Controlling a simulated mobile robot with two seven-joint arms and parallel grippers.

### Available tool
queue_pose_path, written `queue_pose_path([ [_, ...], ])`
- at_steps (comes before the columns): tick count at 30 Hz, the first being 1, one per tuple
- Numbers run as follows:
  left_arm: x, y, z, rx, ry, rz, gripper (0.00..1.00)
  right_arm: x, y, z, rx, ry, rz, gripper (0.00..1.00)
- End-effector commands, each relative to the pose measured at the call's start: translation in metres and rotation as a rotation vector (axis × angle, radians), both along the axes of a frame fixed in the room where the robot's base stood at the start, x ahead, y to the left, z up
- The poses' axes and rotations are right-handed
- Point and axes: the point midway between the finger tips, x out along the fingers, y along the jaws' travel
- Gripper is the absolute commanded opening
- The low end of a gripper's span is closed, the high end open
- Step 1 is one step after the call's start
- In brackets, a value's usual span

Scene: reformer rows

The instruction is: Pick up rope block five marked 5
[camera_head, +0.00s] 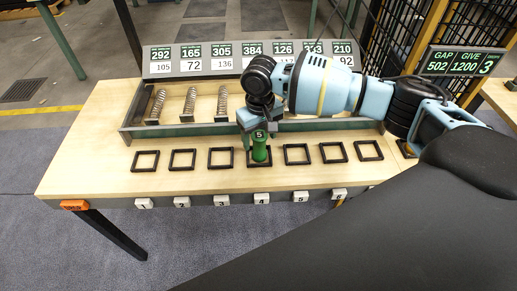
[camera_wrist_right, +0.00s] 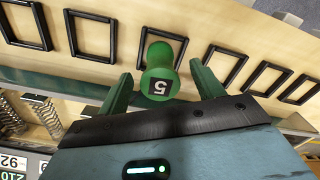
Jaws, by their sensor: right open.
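The green rope block marked 5 (camera_head: 260,152) stands upright inside a black square outline above label 4 on the wooden table (camera_head: 100,135). Its white 5 on a black patch also shows in the right wrist view (camera_wrist_right: 159,86). My right gripper (camera_head: 257,138) is open over the block from above. In the right wrist view, its two green fingers stand on either side of the block with gaps between, so it is not gripped. My left gripper is not in view.
Several empty black square outlines (camera_head: 182,158) lie in a row on both sides of the block. Behind them a tray (camera_head: 125,130) holds upright springs (camera_head: 190,104), under a number board (camera_head: 160,52). An orange tag (camera_head: 74,204) sits at the table's front left corner.

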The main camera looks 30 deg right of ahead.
Motion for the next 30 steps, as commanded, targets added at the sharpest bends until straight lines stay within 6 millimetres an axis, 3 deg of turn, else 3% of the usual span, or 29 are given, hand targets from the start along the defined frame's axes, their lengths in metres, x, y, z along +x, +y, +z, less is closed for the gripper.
queue_pose_path([
  [5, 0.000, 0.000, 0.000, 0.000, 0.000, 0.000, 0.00, 0.001, 0.000, -0.004, 0.001, -0.002, 0.001, 0.67],
  [15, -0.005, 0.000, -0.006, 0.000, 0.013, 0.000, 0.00, 0.002, 0.001, -0.048, 0.000, 0.000, 0.000, 0.67],
  [25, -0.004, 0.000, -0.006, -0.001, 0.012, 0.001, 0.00, 0.002, 0.001, -0.053, 0.001, -0.003, 0.000, 0.67],
  [30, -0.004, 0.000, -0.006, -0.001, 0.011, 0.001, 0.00, 0.002, 0.000, -0.053, 0.001, -0.003, 0.000, 0.46],
])
